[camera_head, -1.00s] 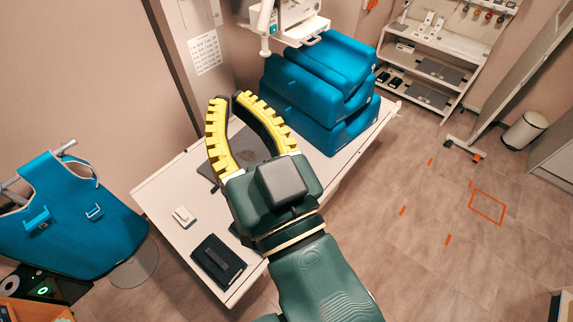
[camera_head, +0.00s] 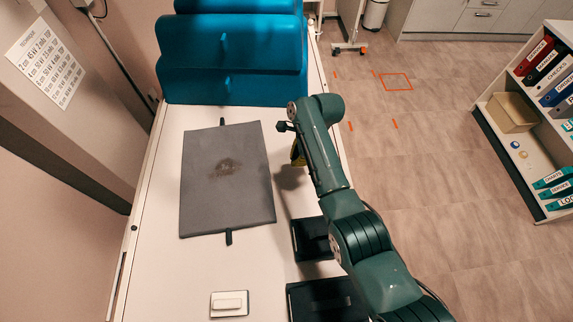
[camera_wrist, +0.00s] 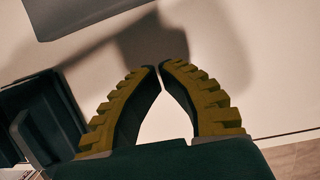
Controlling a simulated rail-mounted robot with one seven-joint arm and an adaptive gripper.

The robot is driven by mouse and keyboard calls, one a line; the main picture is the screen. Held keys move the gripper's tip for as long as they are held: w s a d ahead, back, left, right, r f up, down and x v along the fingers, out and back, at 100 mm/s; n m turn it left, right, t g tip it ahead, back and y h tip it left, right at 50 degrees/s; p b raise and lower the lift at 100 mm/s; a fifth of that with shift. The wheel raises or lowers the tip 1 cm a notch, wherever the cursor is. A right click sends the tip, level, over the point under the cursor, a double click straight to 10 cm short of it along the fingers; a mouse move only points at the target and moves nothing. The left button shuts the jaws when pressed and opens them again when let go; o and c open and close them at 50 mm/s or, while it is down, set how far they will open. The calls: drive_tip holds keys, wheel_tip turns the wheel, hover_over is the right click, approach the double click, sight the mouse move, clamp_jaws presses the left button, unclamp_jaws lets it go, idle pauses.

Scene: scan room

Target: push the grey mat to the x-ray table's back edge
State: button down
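The grey mat (camera_head: 226,195) lies flat on the white x-ray table (camera_head: 165,280), with a dark stain in its middle and a dark tab at each end. White table top shows between the mat and the table's long left edge by the wall. My gripper (camera_wrist: 160,66) has yellow ribbed fingers, bowed, with their tips almost together and nothing between them. In the head view my arm hides most of it; one yellow part (camera_head: 297,152) shows just right of the mat. A mat corner shows at the wrist view's top left (camera_wrist: 75,14), apart from the fingertips.
Blue cushions (camera_head: 232,60) stand at the table's far end, beyond the mat. Two black items, one nearer (camera_head: 325,300) and one farther (camera_head: 311,238), lie right of the mat. A small white object (camera_head: 229,303) lies in front. A shelf (camera_head: 535,150) stands right, across open floor.

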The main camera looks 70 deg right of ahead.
sight(275, 176)
drive_tip(key=b+x, duration=0.2)
drive_tip(key=x, duration=0.6)
drive_tip(key=shift+s, duration=0.1)
drive_tip(key=w, duration=0.1)
drive_tip(key=w+a, duration=0.1)
drive_tip(key=w, duration=0.1)
drive_tip(key=shift+w+a, duration=0.2)
drive_tip(key=shift+a, duration=0.1)
drive_tip(key=shift+w, duration=0.2)
drive_tip(key=shift+w+a, duration=0.1)
